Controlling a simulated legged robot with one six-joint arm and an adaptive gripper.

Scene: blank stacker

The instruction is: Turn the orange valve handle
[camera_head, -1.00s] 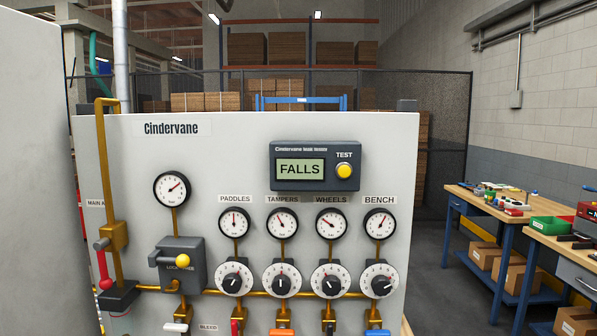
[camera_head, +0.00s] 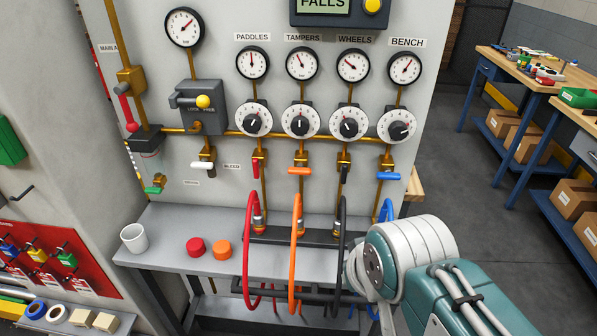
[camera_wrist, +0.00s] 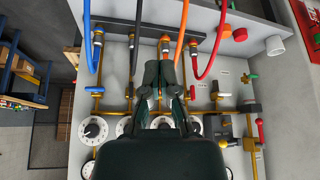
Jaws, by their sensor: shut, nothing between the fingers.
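The orange valve handle (camera_head: 300,171) lies horizontal across its brass valve under the TAMPERS dial in the head view. It is above the upright orange hose (camera_head: 296,250). In the wrist view, which shows the panel upside down, my gripper (camera_wrist: 160,68) is shut and empty, its dark fingers over the orange hose's column. The gripper hides the orange handle there, so I cannot tell whether it touches it. The orange hose (camera_wrist: 183,38) curves beside the fingers. In the head view, my arm is at the lower right and the fingertips are not visible.
A red handle (camera_head: 256,168) and black handle (camera_head: 344,174) stand vertical on either side; a blue handle (camera_head: 388,176) is horizontal. Red, black and blue hoses rise close by. A grey shelf (camera_head: 165,246) holds a white cup (camera_head: 134,238) and red and orange knobs.

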